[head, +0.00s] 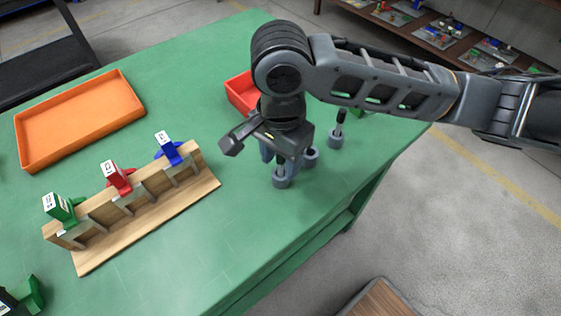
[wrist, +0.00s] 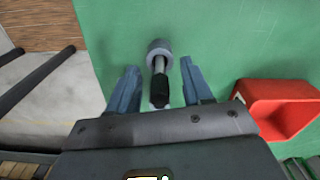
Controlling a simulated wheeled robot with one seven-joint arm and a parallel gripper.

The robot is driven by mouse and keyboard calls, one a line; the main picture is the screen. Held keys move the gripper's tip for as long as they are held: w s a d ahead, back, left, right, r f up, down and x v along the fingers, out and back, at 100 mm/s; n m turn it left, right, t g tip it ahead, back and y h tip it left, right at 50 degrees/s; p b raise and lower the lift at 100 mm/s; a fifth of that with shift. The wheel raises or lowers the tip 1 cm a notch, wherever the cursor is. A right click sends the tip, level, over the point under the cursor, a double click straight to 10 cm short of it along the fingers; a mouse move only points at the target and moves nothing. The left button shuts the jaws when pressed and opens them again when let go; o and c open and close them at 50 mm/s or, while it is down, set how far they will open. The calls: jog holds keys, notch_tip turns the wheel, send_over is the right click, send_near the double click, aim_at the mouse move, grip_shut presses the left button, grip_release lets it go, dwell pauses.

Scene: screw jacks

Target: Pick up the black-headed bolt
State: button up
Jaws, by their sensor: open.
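In the wrist view a black-headed bolt (wrist: 159,88) has a bright metal shank and rises from a round grey base (wrist: 158,48). My gripper (wrist: 160,80) is open, with one blue finger on each side of this bolt and gaps between. In the head view my gripper (head: 284,158) points down over the table, above a grey round base (head: 282,180); the bolt there is mostly hidden by it. Another upright bolt with a black top (head: 341,116) stands to the right of my gripper.
A second grey base (head: 311,157) stands close to the right of my gripper. A red bin (head: 239,94) is behind it. A wooden rack (head: 150,217) with green, red and blue pieces and an orange tray (head: 28,158) are to the left. The green table (head: 235,240) is clear in front.

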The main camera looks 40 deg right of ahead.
grip_shut()
dwell(0.4)
jog(key=shift+r, duration=0.1)
